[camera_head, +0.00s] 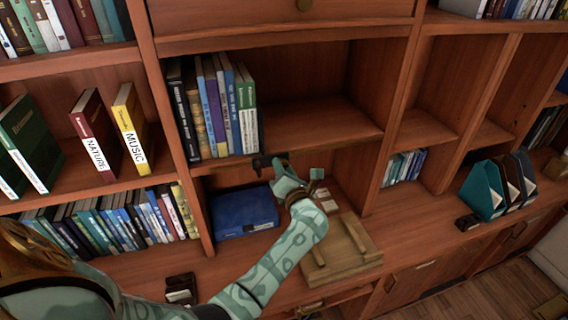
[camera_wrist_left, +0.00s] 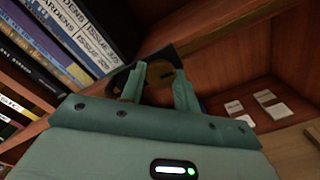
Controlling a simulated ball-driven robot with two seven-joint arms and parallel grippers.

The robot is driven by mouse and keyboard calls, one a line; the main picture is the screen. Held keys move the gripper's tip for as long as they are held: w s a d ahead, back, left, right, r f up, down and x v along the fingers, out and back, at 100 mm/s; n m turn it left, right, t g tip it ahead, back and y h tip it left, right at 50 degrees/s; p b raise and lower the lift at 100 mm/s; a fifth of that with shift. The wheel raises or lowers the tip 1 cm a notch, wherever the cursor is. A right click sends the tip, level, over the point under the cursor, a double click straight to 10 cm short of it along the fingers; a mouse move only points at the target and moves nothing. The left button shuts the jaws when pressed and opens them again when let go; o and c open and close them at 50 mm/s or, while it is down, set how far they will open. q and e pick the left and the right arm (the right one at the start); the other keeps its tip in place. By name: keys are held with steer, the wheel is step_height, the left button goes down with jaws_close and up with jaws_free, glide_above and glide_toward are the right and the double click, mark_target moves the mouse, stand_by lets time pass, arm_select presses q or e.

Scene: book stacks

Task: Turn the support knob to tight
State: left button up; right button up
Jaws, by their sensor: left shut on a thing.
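The support knob (camera_wrist_left: 161,76) shows as a small round brownish piece between my fingertips in the left wrist view, under a shelf edge. The fingers cover part of it, and I cannot read its setting. My left gripper (camera_wrist_left: 160,88) is shut on the knob, one finger on each side. In the head view, my left gripper (camera_head: 279,168) reaches up to a dark bracket (camera_head: 262,163) at the front edge of the middle shelf. The knob is hidden there by the gripper. My right gripper is not in view.
Several books (camera_head: 215,108) stand on the shelf above, left of my gripper. A blue box (camera_head: 244,211) lies in the compartment below. A wooden stand (camera_head: 343,252) and small pale cards (camera_head: 326,200) are to the right. The shelf right of the books is bare.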

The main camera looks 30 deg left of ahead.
arm_select(q)
steer(key=shift+m+p, duration=1.2)
steer(key=shift+m, duration=0.8)
steer(key=o, duration=1)
